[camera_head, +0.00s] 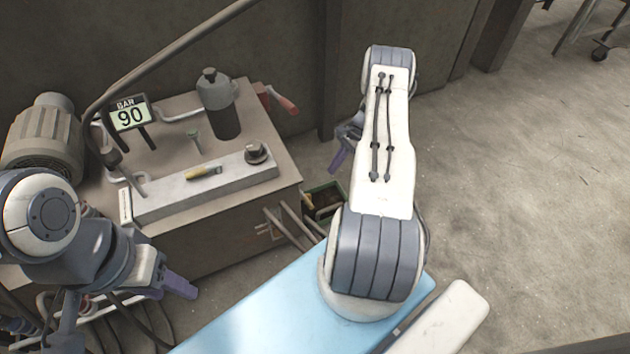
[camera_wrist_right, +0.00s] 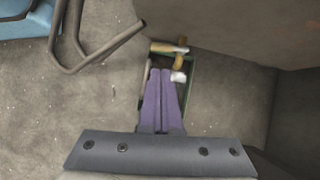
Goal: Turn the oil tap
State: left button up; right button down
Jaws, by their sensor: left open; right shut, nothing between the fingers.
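A red-handled lever (camera_head: 284,104), which looks like the tap, sticks out at the back right corner of the brown workbench (camera_head: 225,225) in the head view. It is not clearly visible in the right wrist view. My right gripper (camera_head: 338,160) hangs beyond the bench's right side, to the right of and below the red lever in the picture, apart from it. In the right wrist view its purple fingers (camera_wrist_right: 160,72) are together with nothing between them. My left gripper (camera_head: 125,312) is open and empty, low in front of the bench's left part.
A motor (camera_head: 42,140) is at left. An open toolbox (camera_head: 341,190) sits beside the bench.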

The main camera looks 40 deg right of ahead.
aim_at(306, 200)
jog(key=s+b+x, duration=0.1)
jog(key=b+x, duration=0.4)
jog(key=x, duration=0.8)
jog(key=shift+w+f, duration=0.35)
jog(key=shift+w, duration=0.05)
